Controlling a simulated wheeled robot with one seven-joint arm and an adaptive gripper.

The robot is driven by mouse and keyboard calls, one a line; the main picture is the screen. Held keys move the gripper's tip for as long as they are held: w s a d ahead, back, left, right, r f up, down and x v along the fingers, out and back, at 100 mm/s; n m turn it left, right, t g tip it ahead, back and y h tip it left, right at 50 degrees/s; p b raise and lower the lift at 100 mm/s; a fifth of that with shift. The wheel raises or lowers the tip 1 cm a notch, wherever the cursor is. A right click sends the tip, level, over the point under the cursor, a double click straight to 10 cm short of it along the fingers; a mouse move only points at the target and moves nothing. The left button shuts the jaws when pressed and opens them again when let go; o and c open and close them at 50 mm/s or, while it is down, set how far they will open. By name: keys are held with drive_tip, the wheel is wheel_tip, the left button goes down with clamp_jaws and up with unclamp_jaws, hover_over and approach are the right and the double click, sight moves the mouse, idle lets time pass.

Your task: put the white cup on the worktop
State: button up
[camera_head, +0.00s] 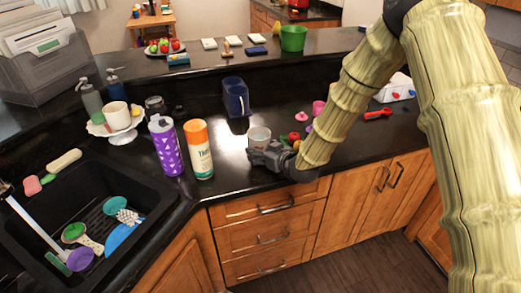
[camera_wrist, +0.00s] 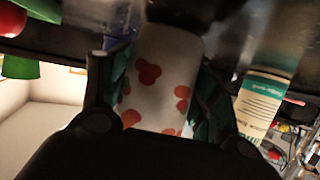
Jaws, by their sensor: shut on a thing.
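My gripper (camera_head: 264,150) is shut on a white cup (camera_head: 259,134) close to the front edge of the dark worktop (camera_head: 235,142). In the wrist view the cup (camera_wrist: 165,60) has red spots and sits between the two fingers (camera_wrist: 155,85). The cup looks about upright in the head view. I cannot tell whether its base touches the worktop; the gripper hides its lower part. Another white cup (camera_head: 117,114) stands on a white stand at the left.
An orange-capped bottle (camera_head: 199,150) and a purple bottle (camera_head: 165,146) stand left of my gripper. A dark blue pitcher (camera_head: 236,97) is behind. Small toy-like pieces (camera_head: 294,137) lie to the right. The sink (camera_head: 75,220) holds several utensils.

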drive_tip(key=shift+f, duration=0.2)
drive_tip(key=o, duration=1.2)
